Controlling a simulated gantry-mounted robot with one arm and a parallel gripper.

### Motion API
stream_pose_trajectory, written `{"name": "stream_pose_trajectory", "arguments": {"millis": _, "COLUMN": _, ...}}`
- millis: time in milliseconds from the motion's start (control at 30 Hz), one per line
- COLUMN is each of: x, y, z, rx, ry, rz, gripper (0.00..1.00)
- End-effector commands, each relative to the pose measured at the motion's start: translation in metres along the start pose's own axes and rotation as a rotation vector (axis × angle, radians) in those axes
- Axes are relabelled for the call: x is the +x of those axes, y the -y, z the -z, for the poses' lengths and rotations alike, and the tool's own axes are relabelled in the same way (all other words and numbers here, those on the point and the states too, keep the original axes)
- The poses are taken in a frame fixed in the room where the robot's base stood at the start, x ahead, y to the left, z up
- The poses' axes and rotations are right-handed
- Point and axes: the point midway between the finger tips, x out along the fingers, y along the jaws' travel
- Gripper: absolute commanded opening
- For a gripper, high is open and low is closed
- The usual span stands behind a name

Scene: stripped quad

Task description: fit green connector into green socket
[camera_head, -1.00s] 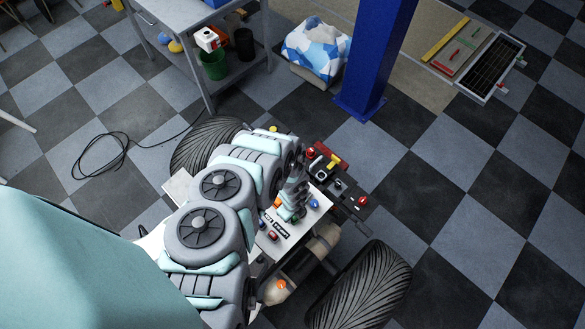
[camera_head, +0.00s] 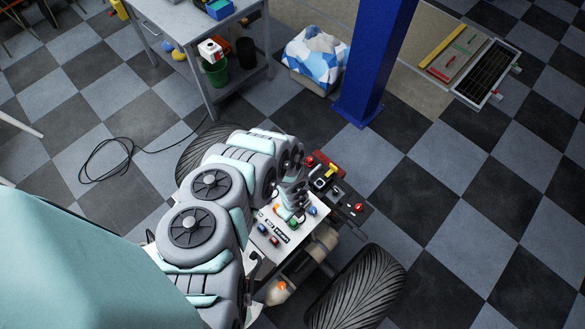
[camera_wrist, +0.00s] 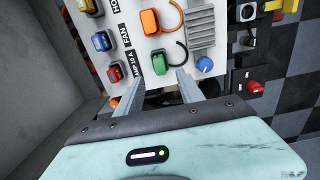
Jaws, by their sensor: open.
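A green connector-like piece (camera_wrist: 131,62) stands on the white panel (camera_wrist: 155,55) in the wrist view, beside a dark cable loop. I cannot tell whether it is the loose connector or the socket, and no second green piece shows clearly. My gripper (camera_wrist: 159,75) is open, its two fingers pointing at the panel.
An orange piece (camera_wrist: 150,22) with a cable loop, a blue piece (camera_wrist: 102,41), a red piece (camera_wrist: 115,72) and a blue knob (camera_wrist: 205,64) stand close by. A ribbed grey block (camera_wrist: 201,30) is at the right. A large tyre (camera_head: 360,288) flanks the panel.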

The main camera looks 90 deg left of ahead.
Motion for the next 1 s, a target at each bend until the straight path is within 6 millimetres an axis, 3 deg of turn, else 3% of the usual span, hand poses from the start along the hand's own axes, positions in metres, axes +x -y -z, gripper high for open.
{"name": "stream_pose_trajectory", "arguments": {"millis": 333, "x": -0.021, "y": 0.000, "z": -0.001, "rx": 0.000, "ry": 0.000, "rz": 0.001, "gripper": 0.45}}
{"name": "stream_pose_trajectory", "arguments": {"millis": 1000, "x": -0.023, "y": 0.000, "z": -0.001, "rx": -0.001, "ry": 0.001, "rz": 0.001, "gripper": 0.45}}
